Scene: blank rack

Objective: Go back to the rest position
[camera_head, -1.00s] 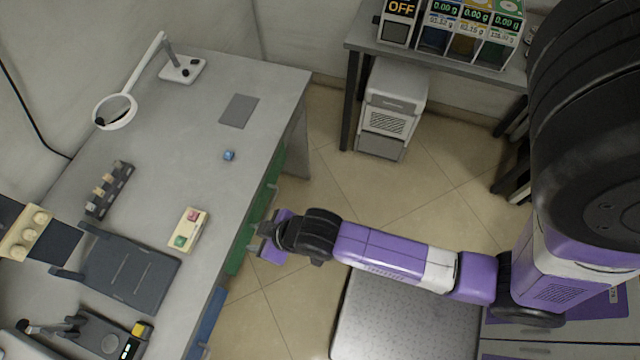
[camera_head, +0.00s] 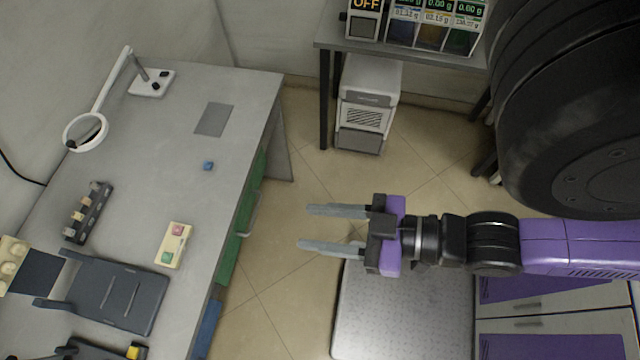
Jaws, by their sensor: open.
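My gripper (camera_head: 319,228) is at the centre right of the head view, in the air between the grey workbench and my arm. Its two grey fingers point left and stand apart, with nothing between them. My purple and black arm (camera_head: 560,243) runs from it to the right edge. The fingertips are clear of the workbench edge, over the tiled floor.
The grey workbench (camera_head: 150,140) holds a magnifier lamp (camera_head: 86,132), a small blue cube (camera_head: 208,166), a button box (camera_head: 174,245), a dark rack (camera_head: 88,212) and a dark tray (camera_head: 112,292). A white cabinet unit (camera_head: 366,105) stands under the back table (camera_head: 345,48).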

